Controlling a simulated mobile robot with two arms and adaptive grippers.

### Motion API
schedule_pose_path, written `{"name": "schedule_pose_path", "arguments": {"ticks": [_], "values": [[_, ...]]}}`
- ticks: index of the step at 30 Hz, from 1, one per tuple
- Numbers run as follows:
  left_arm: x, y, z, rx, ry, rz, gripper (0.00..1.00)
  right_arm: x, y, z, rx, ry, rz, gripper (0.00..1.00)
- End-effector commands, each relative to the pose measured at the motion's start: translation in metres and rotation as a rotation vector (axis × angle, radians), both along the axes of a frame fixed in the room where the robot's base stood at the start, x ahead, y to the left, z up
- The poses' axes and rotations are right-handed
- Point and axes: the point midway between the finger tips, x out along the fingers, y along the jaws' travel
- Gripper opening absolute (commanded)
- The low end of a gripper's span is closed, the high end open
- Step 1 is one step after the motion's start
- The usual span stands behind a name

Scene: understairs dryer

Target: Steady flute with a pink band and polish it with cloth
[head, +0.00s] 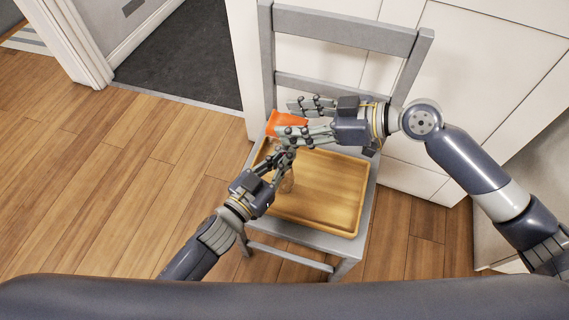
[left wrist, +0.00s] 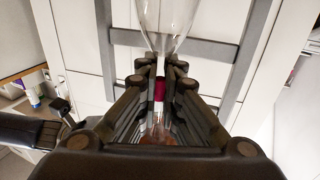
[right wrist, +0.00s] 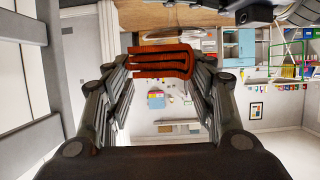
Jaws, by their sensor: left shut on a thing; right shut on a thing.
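The flute is clear glass; in the left wrist view its bowl (left wrist: 167,18) rises above my left fingers, and a dark pink band (left wrist: 160,90) shows on its stem. My left gripper (head: 284,158) is shut on the stem over the tray. In the head view the glass is faint and mostly hidden by the fingers. My right gripper (head: 297,119) is shut on the folded orange cloth (head: 282,123), just above my left gripper in the picture. The cloth also spans the fingers in the right wrist view (right wrist: 162,62). I cannot tell whether the cloth touches the flute.
A wooden tray (head: 325,190) with raised rims lies on the seat of a grey chair (head: 343,30). The chair's back stands behind my grippers, near white cabinet panels (head: 490,50). Open wooden floor (head: 120,190) lies to the left.

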Motion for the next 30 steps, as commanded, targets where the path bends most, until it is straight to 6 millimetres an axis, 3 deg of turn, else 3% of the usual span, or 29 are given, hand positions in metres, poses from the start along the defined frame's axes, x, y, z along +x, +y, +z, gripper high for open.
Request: {"name": "schedule_pose_path", "arguments": {"ticks": [1,18,30], "values": [[-0.001,0.001,-0.007,0.009,0.013,0.003,0.0,0.0,0.0,-0.002,0.0,0.001,0.0,0.29],[-0.001,0.001,-0.007,0.009,0.013,0.003,0.0,-0.001,0.001,-0.011,0.001,0.0,0.001,0.29],[-0.001,0.001,-0.007,0.009,0.013,0.003,0.0,-0.028,0.009,-0.011,0.001,0.002,0.001,0.29]]}}
